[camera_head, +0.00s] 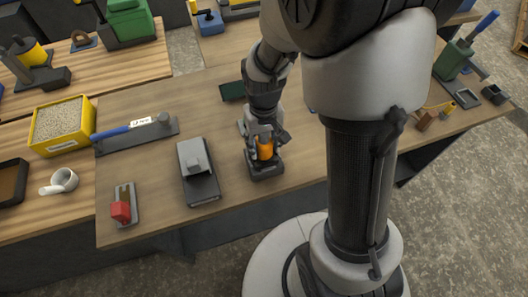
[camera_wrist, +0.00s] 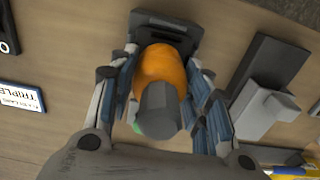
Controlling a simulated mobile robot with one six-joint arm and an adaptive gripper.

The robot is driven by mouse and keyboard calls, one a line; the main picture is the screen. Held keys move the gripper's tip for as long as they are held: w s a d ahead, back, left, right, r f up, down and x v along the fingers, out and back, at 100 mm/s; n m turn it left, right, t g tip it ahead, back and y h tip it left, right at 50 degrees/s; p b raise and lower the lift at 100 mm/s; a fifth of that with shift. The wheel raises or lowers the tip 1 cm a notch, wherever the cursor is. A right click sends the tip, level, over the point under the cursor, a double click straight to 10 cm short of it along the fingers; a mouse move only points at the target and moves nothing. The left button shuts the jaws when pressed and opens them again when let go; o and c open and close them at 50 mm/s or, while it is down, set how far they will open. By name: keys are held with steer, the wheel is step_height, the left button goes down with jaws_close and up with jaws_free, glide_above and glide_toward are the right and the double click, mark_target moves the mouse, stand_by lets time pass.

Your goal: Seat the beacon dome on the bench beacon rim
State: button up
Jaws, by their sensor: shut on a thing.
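The beacon dome is orange (camera_head: 265,149) with a grey cylindrical knob, and my gripper (camera_head: 263,140) is shut on it. In the wrist view the fingers lie on both sides of the orange dome (camera_wrist: 161,68), and the grey knob points toward the camera. The bench beacon base (camera_head: 266,170) is a dark block under the dome; it also shows in the wrist view (camera_wrist: 165,26). The dome is over or at the base. The rim is hidden by the dome and fingers, so I cannot tell whether they touch.
A grey block fixture (camera_head: 200,185) stands just left of the beacon base. A red-handled part (camera_head: 122,210), a blue-handled tool (camera_head: 125,130) and a yellow bin (camera_head: 62,125) lie farther left. Bare wood (camera_head: 235,195) shows in front of the base.

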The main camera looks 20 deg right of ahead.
steer(key=shift+f+b, duration=0.3)
steer(key=shift+f, duration=0.15)
stand_by(0.6)
stand_by(0.6)
steer(key=o, duration=0.7)
steer(key=shift+r, duration=0.25)
steer(key=shift+r+p, duration=1.35)
steer(key=shift+r, duration=0.05)
steer(key=shift+r, duration=0.2)
steer(key=o, duration=0.6)
